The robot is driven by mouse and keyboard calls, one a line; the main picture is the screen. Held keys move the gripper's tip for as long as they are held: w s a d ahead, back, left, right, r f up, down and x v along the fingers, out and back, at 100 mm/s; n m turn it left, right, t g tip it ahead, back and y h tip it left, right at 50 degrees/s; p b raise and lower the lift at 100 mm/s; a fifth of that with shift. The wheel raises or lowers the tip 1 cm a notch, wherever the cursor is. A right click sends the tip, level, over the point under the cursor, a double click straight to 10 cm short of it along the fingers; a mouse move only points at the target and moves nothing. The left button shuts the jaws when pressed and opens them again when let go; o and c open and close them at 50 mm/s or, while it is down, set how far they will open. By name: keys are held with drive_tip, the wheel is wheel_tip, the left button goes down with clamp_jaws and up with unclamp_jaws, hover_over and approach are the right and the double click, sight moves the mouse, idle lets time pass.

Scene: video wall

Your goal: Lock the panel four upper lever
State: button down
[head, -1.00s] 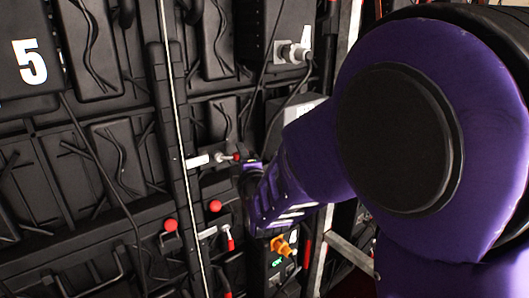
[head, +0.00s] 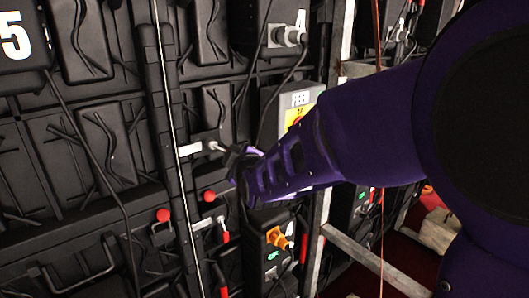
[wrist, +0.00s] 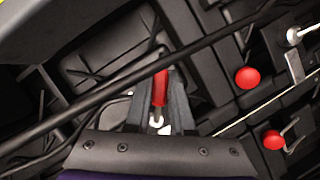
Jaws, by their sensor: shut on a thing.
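The upper lever shows its pale bracket (head: 190,150) and metal rod (head: 215,146) on the dark panel frame in the head view. My gripper (head: 240,160) is at the right end of this rod and hides the lever's red handle there. In the wrist view the red handle (wrist: 160,88) stands between the two dark fingers of my gripper (wrist: 158,95), which are shut on it. A white tip shows at the handle's lower end.
A lower red-handled lever (head: 223,229) and two red balls (head: 209,196) (head: 163,215) are below my gripper. A box with an orange connector (head: 277,238) is at lower right. Cables hang across the panels. A metal post (head: 318,232) stands to the right.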

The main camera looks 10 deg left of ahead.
drive_tip(key=shift+s+f+m+g+b, duration=0.15)
drive_tip(key=shift+f+m+g+b, duration=0.2)
drive_tip(key=shift+m, duration=0.35)
drive_tip(key=shift+s+a+f+m+g+y+p, duration=0.15)
drive_tip(key=shift+s+a+m+g+y+p, duration=0.2)
drive_tip(key=shift+m+g+p, duration=0.5)
drive_tip(key=m+p, duration=0.1)
drive_tip(key=p, duration=0.1)
drive_tip(key=s+a+m+g+y+p, duration=0.1)
drive_tip(key=m+p, duration=0.1)
drive_tip(key=p, duration=0.1)
drive_tip(key=shift+s+a+f, duration=0.1)
drive_tip(key=shift+s+f, duration=0.05)
drive_tip(key=shift+f, duration=0.05)
drive_tip(key=shift+s+a+f+m+g+y+p, duration=0.15)
drive_tip(key=shift+s+a+m+g+y+p, duration=0.2)
drive_tip(key=shift+p, duration=0.35)
drive_tip(key=shift+s+f+m+g+p, duration=0.15)
drive_tip(key=shift+m+p, duration=0.25)
drive_tip(key=shift+p, duration=0.3)
drive_tip(key=shift+w, duration=0.1)
drive_tip(key=c, duration=0.8)
unclamp_jaws()
